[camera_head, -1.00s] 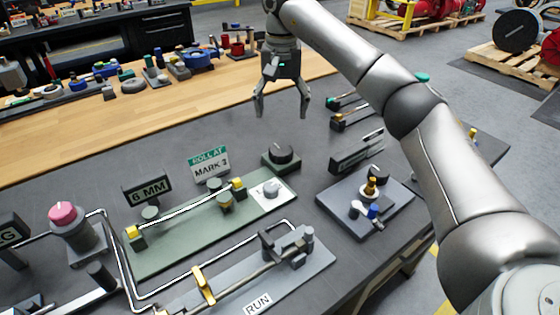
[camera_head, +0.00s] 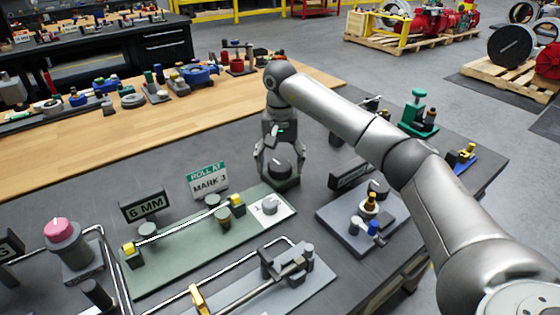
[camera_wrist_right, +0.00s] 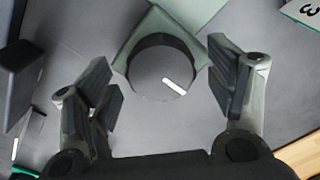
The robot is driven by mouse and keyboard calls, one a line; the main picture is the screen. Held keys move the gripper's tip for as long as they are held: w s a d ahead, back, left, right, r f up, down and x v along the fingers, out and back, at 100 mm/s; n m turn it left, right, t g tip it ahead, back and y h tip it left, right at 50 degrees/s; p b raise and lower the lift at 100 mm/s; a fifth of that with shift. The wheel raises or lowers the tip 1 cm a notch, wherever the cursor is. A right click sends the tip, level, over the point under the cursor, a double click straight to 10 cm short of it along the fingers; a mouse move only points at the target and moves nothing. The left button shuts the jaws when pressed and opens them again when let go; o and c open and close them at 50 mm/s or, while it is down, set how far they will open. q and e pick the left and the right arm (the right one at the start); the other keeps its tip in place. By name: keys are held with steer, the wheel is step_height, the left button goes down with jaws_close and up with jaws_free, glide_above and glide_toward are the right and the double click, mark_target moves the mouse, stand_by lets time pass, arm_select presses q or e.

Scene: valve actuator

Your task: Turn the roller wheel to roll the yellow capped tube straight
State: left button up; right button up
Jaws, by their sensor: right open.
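A thin silver tube (camera_head: 180,228) with yellow caps lies along the green base plate, running between a left cap (camera_head: 129,249) and a right cap (camera_head: 236,202). Short grey rollers stand beside it. A grey knob (camera_head: 270,207) sits on the white dial patch at the plate's right end. A larger dark round wheel (camera_head: 280,168) on a square base stands just behind. It also shows in the right wrist view (camera_wrist_right: 160,62), with a white pointer line. My right gripper (camera_head: 281,163) is open, its fingers on either side of the dark wheel with visible gaps. My left gripper is out of view.
A "ROLL AT MARK 3" sign (camera_head: 208,180) and a "6 MM" sign (camera_head: 144,205) stand behind the plate. A pink knob (camera_head: 61,230) stands at left, a fixture plate (camera_head: 335,222) at right. A bent pipe runs in front.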

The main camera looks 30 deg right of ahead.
steer(key=shift+f, duration=0.1)
steer(key=shift+c, duration=0.2)
steer(key=c, duration=1)
steer(key=shift+o, duration=0.2)
